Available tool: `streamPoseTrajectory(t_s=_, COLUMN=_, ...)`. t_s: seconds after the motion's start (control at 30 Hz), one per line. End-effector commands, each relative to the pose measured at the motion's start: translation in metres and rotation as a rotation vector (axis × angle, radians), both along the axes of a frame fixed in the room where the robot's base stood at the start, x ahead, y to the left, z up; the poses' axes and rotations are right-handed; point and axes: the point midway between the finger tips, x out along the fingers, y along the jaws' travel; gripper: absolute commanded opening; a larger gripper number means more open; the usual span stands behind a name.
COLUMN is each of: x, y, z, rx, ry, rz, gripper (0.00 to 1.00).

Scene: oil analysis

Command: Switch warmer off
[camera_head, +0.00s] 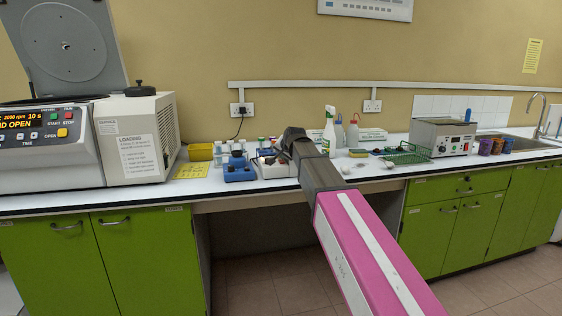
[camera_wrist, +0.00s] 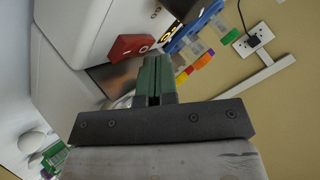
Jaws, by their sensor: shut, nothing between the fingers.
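The warmer is a white box (camera_head: 276,170) on the bench in the head view, partly hidden behind my dark wrist. In the wrist view its white casing (camera_wrist: 85,25) fills the upper left, with a red rocker switch (camera_wrist: 131,47) marked with a line and a circle. My gripper (camera_wrist: 157,62) shows two green fingers, shut together and empty. Their tips are just below and right of the switch in the wrist view; I cannot tell whether they touch it. The fingers are hidden in the head view.
A blue rack (camera_wrist: 194,30) with coloured-cap tubes is beside the warmer in the wrist view. A blue block (camera_head: 239,170) stands left of the warmer. A spray bottle (camera_head: 329,132) and green wire basket (camera_head: 406,153) stand to the right. A large centrifuge (camera_head: 140,140) is at left.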

Motion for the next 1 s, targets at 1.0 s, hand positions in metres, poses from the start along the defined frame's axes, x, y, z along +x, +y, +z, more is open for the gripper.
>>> streamPoseTrajectory(t_s=1.0, x=-0.002, y=0.000, z=0.013, rx=0.000, ry=0.001, rz=0.001, gripper=0.00)
